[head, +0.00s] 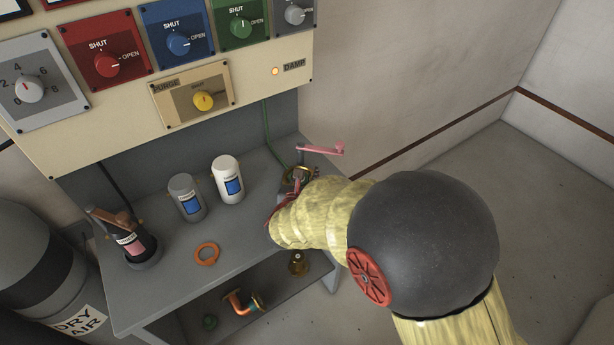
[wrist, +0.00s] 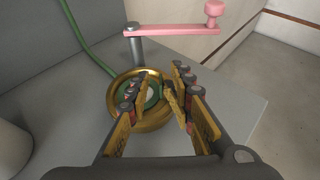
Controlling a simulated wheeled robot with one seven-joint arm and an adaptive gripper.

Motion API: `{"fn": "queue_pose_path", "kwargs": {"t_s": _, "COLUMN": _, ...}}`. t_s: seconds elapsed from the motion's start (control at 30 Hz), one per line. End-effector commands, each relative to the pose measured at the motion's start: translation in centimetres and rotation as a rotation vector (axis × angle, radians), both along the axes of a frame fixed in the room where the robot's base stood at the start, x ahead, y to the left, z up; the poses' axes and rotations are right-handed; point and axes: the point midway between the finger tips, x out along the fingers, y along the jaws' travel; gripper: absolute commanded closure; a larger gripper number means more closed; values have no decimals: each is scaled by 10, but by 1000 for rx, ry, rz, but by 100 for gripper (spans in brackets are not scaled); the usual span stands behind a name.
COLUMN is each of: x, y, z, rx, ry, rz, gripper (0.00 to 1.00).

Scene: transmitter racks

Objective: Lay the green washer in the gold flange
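The gold flange (wrist: 152,124) is a round, raised-rim ring on the bench's right end in the wrist view. The green washer (wrist: 154,103) shows inside its rim, partly hidden by my fingers; it looks low in the flange, but I cannot tell whether it is fully flat. My gripper (wrist: 158,88) is over the flange with its two fingers apart and nothing visibly clamped between them. In the head view the flange (head: 303,172) shows only in part, behind my arm and gripper.
A pink crank handle (wrist: 175,29) on a grey post stands just behind the flange. An orange ring (head: 207,254), a white bottle (head: 228,180), a grey bottle (head: 186,198) and a dark holder (head: 140,250) are on the bench. Fittings, including a copper elbow (head: 240,302), sit on the lower shelf.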

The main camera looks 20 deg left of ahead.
Motion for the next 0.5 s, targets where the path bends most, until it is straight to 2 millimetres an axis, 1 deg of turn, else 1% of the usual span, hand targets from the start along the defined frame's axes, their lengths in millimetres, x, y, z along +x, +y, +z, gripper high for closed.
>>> {"fn": "queue_pose_path", "kwargs": {"t_s": 0.23, "x": 0, "y": -1, "z": 1, "rx": -1, "ry": 2, "rz": -1, "gripper": 77}}
{"fn": "queue_pose_path", "kwargs": {"t_s": 0.4, "x": 0, "y": 0, "z": 14, "rx": -1, "ry": 2, "rz": -1, "gripper": 77}}
{"fn": "queue_pose_path", "kwargs": {"t_s": 0.43, "x": -4, "y": 0, "z": 17, "rx": -2, "ry": 2, "rz": 2, "gripper": 77}}
{"fn": "queue_pose_path", "kwargs": {"t_s": 0.5, "x": -19, "y": 0, "z": 23, "rx": 0, "ry": 1, "rz": 3, "gripper": 77}}
